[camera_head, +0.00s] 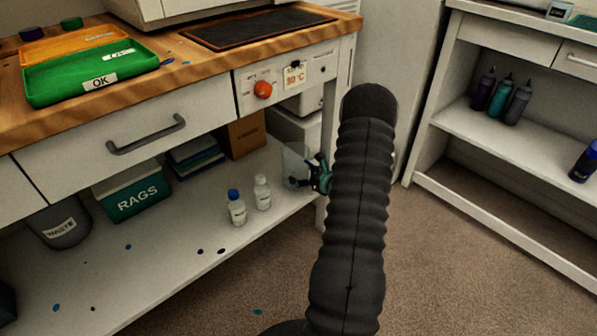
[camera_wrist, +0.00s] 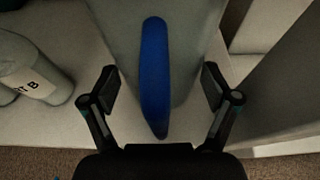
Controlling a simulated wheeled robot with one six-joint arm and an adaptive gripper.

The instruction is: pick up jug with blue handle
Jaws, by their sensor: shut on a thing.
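The jug (camera_head: 295,162) is pale and translucent, at the right end of the lower shelf in the head view, partly hidden by my arm. In the wrist view its blue handle (camera_wrist: 155,75) stands upright between my fingers, with the pale jug body (camera_wrist: 190,55) behind it. My gripper (camera_head: 320,176) is at the jug's right side in the head view. In the wrist view my gripper (camera_wrist: 161,88) has one finger on each side of the handle and is shut on the jug. I cannot tell whether the jug's base touches the shelf.
Two white bottles (camera_head: 263,193) (camera_head: 237,208) stand left of the jug on the lower shelf (camera_head: 190,245). A bottle (camera_wrist: 32,72) is close at left in the wrist view. The bench leg (camera_head: 322,214) is close by my gripper. Carpet floor (camera_head: 450,260) is free at right.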

